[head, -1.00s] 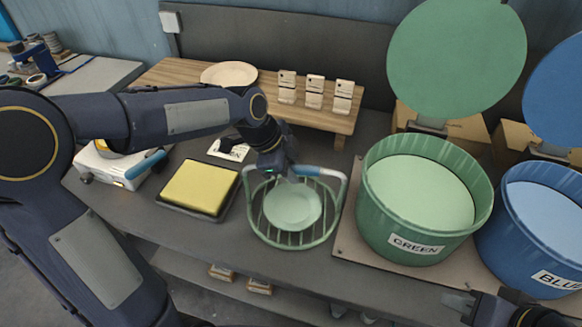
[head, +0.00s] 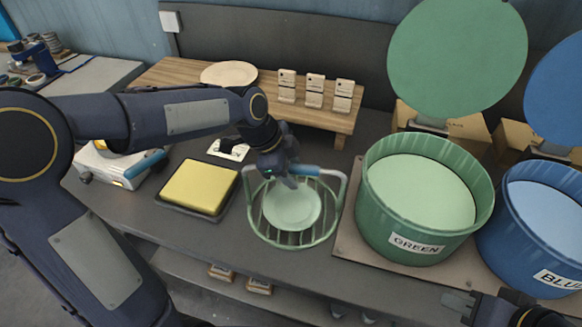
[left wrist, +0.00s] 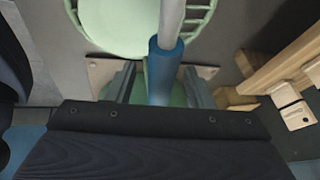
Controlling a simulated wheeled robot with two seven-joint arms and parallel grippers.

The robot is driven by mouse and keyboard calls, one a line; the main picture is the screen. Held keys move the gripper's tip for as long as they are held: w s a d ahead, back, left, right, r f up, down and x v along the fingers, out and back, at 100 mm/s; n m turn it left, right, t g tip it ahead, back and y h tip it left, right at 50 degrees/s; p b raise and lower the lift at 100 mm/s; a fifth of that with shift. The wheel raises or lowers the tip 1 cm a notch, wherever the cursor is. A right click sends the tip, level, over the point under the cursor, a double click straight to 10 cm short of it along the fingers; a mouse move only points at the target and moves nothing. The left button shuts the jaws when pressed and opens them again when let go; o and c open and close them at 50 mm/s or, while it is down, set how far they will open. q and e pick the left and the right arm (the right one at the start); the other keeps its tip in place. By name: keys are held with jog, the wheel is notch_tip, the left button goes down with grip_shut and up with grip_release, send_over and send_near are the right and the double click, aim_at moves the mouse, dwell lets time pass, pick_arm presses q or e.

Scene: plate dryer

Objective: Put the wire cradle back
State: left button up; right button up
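The wire cradle (head: 256,222) is a pale green round basket with a raised grey handle that has a blue grip (head: 305,170). It stands on the grey bench with a pale green plate (head: 292,205) inside. My left gripper (head: 289,182) is over the cradle at the handle. In the left wrist view, its fingers (left wrist: 160,88) are apart on either side of the blue grip (left wrist: 163,75), with a gap visible, so it looks open around it. My right gripper (head: 458,303) is at the lower right, away from the cradle; its opening is unclear.
A yellow block in a dark tray (head: 200,188) is left of the cradle. A green bin (head: 415,215) and a blue bin (head: 535,235) stand to the right, lids raised. Behind is a wooden stand (head: 190,72) with a cream plate (head: 229,74) and several labelled blocks.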

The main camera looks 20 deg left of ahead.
pick_arm(q)
jog(key=v, duration=0.8)
jog(key=s+a+f+n+t, duration=0.1)
jog(key=s+a+f+n, duration=0.1)
jog(key=s+n, duration=0.7)
jog(key=s+a+f+n+t, duration=0.1)
jog(key=s+f+n, duration=0.3)
jog(key=s+n, duration=0.5)
jog(key=shift+s+a+t, duration=0.4)
jog(key=shift+s+a, duration=0.15)
jog(key=shift+s, duration=0.4)
